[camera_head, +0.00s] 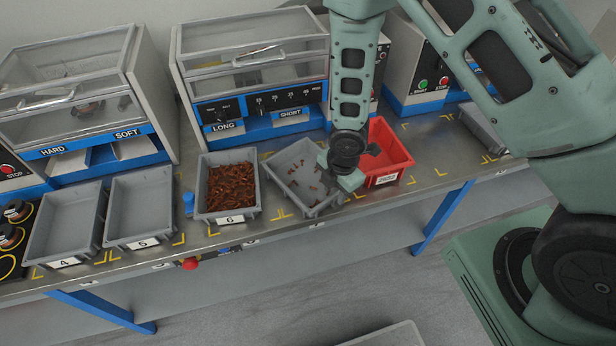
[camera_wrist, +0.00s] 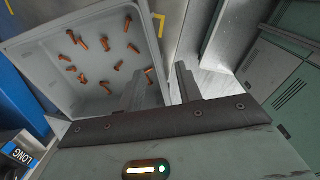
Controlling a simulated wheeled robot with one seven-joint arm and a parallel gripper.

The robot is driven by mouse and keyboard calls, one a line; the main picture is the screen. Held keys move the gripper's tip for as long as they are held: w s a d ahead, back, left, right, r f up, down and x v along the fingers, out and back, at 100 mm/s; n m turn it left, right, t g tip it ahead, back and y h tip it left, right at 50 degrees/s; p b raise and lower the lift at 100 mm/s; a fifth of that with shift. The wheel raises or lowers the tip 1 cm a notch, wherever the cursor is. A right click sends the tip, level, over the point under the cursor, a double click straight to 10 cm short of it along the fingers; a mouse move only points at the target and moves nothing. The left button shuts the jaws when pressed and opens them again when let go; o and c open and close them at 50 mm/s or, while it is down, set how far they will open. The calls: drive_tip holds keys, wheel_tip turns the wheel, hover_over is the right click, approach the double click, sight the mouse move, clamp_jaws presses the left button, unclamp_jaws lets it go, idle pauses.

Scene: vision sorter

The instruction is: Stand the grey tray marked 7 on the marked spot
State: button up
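A grey tray (camera_head: 283,185) with a few copper-coloured screws stands turned askew on the bench, between the tray marked 6 and a red tray. No number shows on it, so I cannot confirm it is 7. It also shows in the wrist view (camera_wrist: 95,100), with loose screws on its floor. My gripper (camera_head: 343,182) is at its right side, low over the rim. In the wrist view my gripper (camera_wrist: 162,80) has its fingers apart, one inside the tray and one outside, with the tray wall between them. Yellow corner marks (camera_head: 275,215) show on the bench around the tray.
The tray marked 6 (camera_head: 201,190), full of brown screws, stands close on the left. The red tray (camera_head: 405,165) is close on the right. Empty trays marked 5 (camera_head: 107,215) and 4 (camera_head: 35,235) stand farther left. Machines (camera_head: 255,95) line the back.

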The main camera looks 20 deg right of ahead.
sight(335, 195)
drive_tip(key=shift+w+f+p, duration=0.15)
drive_tip(key=shift+f+p, duration=0.05)
drive_tip(key=shift+f, duration=0.8)
drive_tip(key=shift+w+f+p, duration=0.1)
drive_tip(key=shift+f+p, duration=0.05)
drive_tip(key=shift+f, duration=0.85)
drive_tip(key=shift+d, duration=0.1)
clamp_jaws()
drive_tip(key=shift+r, duration=0.2)
